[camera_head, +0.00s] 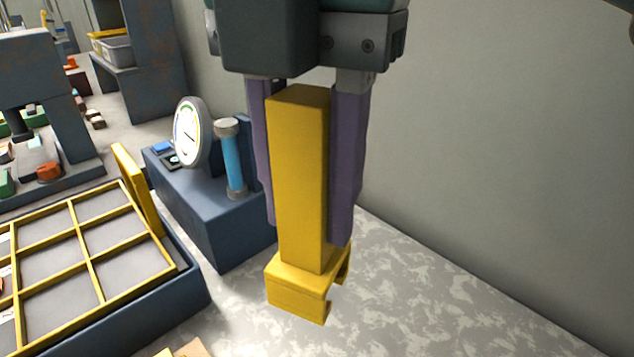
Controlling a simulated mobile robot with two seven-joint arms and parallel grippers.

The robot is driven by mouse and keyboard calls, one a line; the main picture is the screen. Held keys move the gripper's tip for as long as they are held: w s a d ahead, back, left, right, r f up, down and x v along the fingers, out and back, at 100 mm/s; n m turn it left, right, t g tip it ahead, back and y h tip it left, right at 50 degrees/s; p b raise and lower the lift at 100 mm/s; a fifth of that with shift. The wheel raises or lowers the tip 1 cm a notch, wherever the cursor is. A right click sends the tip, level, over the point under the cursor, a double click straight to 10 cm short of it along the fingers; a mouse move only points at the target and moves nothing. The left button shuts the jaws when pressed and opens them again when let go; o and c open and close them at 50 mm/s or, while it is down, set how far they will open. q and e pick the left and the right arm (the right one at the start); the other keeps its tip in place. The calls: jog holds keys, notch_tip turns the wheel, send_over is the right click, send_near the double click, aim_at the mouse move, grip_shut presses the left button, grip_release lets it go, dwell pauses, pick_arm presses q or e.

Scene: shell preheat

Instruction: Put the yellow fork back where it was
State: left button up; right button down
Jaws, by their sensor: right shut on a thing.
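The yellow fork (299,185) has a long block-like handle and a wider notched end at the bottom. It hangs upright in the middle of the head view, above the speckled grey surface. My right gripper (302,225) comes in from the top and is shut on the fork's handle, with one purple finger on each side. The fork's lower end appears clear of the things around it. My left gripper is not in view.
A tray with yellow dividers (88,250) lies at the lower left. Behind it, a dark blue box (225,222) carries a round dial gauge (190,133) and a blue cylinder (233,162). A grey wall (500,150) stands at right. Speckled surface (430,310) is clear at lower right.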

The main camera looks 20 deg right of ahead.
aim_at(317, 280)
pick_arm(q)
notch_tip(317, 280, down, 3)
jog(key=b, duration=0.2)
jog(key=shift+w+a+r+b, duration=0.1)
jog(key=shift+b, duration=0.2)
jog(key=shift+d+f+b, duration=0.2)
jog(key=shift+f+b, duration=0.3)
pick_arm(e)
jog(key=shift+s+d+f, duration=0.1)
jog(key=shift+f, duration=4.95)
jog(key=shift+s+d+f, duration=0.1)
jog(key=shift+f, duration=4.9)
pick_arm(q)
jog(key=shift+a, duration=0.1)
pick_arm(e)
jog(key=c, duration=0.5)
grip_release()
jog(key=shift+f, duration=0.15)
pick_arm(q)
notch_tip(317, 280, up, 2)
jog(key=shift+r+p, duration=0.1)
jog(key=shift+p, duration=1)
pick_arm(e)
notch_tip(317, 280, up, 12)
jog(key=shift+w+f, duration=0.1)
jog(key=shift+f, duration=0.15)
jog(key=shift+r, duration=0.45)
